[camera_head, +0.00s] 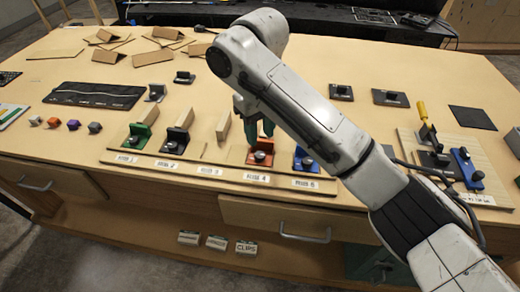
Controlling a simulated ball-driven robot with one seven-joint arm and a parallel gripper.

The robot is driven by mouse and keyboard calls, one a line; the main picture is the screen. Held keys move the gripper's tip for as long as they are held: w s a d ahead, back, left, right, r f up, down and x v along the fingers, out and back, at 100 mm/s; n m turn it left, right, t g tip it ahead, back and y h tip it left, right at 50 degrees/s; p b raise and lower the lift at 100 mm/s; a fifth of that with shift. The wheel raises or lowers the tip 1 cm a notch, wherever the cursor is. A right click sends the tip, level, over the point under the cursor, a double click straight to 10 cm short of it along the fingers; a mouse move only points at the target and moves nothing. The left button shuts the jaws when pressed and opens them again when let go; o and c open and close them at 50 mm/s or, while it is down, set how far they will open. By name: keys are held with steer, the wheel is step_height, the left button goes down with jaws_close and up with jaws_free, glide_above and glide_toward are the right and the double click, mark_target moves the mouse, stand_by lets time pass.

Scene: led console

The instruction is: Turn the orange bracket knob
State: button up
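The orange bracket (260,163) sits on the wooden strip of numbered stations, above the label ending in 4. Its round grey-black knob (259,155) faces the front. A pale wooden block (251,130) stands upright behind it. My gripper (254,122) hangs just above and behind the orange bracket, with its dark teal fingers pointing down. The fingers look spread, with the wooden block showing between them. The knob appears clear of the fingers; exact depth is hard to tell.
A blue bracket (304,161) stands close on the right, partly beside my arm. A black bracket (178,136) and a green bracket (138,134) stand to the left; station 3 has only a block (222,127).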

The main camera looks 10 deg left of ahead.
mark_target(260, 155)
steer(key=shift+f, duration=3.15)
jaws_close()
